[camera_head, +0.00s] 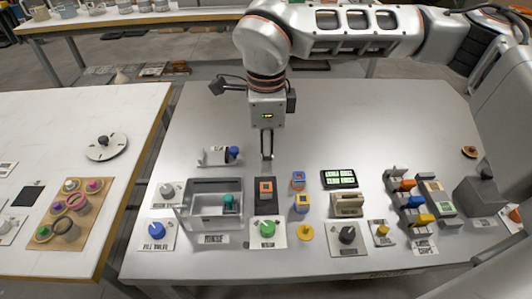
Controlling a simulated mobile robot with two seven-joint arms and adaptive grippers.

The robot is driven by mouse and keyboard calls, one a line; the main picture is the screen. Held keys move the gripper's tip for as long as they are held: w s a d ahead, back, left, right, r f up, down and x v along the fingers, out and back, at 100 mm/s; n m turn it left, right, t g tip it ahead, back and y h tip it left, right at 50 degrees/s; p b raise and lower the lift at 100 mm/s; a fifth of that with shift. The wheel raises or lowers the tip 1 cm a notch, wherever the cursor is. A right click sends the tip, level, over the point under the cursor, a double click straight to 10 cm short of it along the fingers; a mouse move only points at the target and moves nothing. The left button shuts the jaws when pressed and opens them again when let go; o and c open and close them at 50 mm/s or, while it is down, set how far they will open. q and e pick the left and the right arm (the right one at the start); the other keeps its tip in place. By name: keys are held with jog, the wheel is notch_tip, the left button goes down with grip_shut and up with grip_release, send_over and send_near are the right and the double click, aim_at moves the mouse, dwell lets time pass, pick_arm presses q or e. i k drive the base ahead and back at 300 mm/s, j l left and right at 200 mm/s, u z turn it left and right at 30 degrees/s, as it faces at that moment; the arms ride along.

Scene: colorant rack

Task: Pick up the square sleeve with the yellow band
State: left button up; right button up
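A small square sleeve with blue and yellow on it (302,203) stands on the grey table, right of centre. A similar blue and orange square piece (298,180) stands just behind it. Another square piece with an orange top (265,189) sits on a dark block to the left. My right gripper (267,157) points down above the table, behind and to the left of these pieces, apart from them. Its fingers appear as one narrow shape, so their opening is unclear. Nothing shows held in it. My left gripper is not in view.
A clear-walled bin (212,222) stands left of the dark block. A colored-clip rack (412,203) is at the right. The table's back is mostly clear.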

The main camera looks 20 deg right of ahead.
aim_at(304, 206)
jog(key=k, duration=1)
